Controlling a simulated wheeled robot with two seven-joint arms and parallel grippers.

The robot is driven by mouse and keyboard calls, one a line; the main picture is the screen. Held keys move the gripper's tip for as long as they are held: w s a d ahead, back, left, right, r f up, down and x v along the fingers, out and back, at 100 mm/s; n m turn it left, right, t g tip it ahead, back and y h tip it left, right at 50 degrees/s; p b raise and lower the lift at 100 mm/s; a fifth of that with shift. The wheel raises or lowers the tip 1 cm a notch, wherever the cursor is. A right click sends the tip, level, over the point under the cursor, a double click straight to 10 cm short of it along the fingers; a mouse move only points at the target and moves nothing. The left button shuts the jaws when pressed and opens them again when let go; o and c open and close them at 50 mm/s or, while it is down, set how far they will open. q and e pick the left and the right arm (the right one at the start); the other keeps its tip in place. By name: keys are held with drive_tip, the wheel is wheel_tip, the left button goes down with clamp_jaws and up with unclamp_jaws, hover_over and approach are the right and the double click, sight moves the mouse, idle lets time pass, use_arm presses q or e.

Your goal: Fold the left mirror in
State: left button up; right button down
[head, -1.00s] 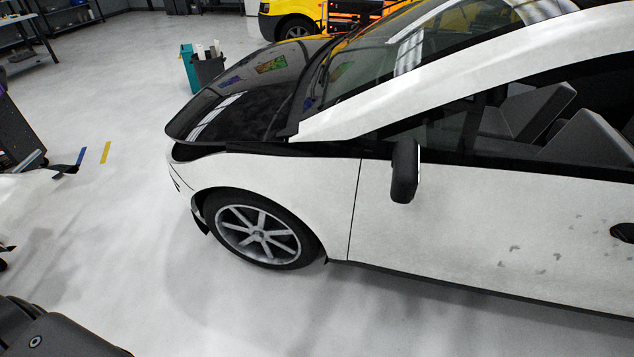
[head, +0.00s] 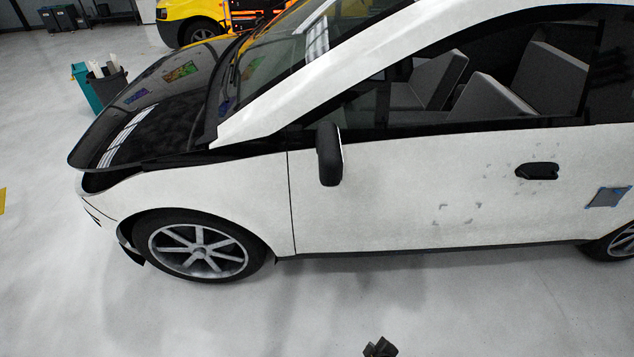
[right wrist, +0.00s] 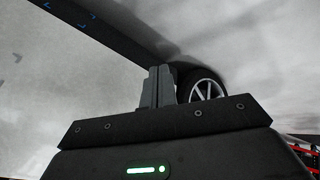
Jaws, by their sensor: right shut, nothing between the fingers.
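The left mirror (head: 329,154) is a black housing that stands out from the front of the white car's near door, below the side window. My right gripper (head: 380,348) shows only as a small dark tip at the bottom edge of the head view, well below the mirror and apart from the car. In the right wrist view its two grey fingers (right wrist: 157,88) are together with nothing between them. The mirror cannot be made out in the right wrist view. My left gripper is not in view.
The white car (head: 370,210) fills most of the head view, with its front wheel (head: 199,250) at the left and a door handle (head: 537,171) at the right. Grey floor is clear in front of the door. Bins (head: 105,90) stand behind the hood.

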sight(329, 152)
drive_tip(key=w+a+r+n+t+y, duration=0.15)
drive_tip(key=w+a+r, duration=0.3)
drive_tip(key=r, duration=0.45)
drive_tip(key=w+a+r+n+t+b, duration=0.1)
drive_tip(key=w+a+r+n+t, duration=0.15)
drive_tip(key=w+r, duration=0.45)
drive_tip(key=w+a+r+n+t+y, duration=0.15)
drive_tip(key=w+a+r, duration=0.35)
drive_tip(key=r, duration=0.5)
drive_tip(key=s+a+r+n+t+y, duration=0.1)
drive_tip(key=a+r+n+t, duration=0.1)
drive_tip(key=r, duration=0.9)
drive_tip(key=s+a+r+n+t+y, duration=0.1)
drive_tip(key=a+r+n+t, duration=0.1)
drive_tip(key=r, duration=1)
drive_tip(key=shift+a+n+b, duration=0.35)
drive_tip(key=shift+a+n, duration=0.1)
drive_tip(key=shift+n, duration=0.6)
drive_tip(key=shift+w, duration=0.15)
drive_tip(key=w+p, duration=0.4)
drive_tip(key=w, duration=0.5)
drive_tip(key=shift+w+d, duration=0.15)
drive_tip(key=shift+d, duration=0.2)
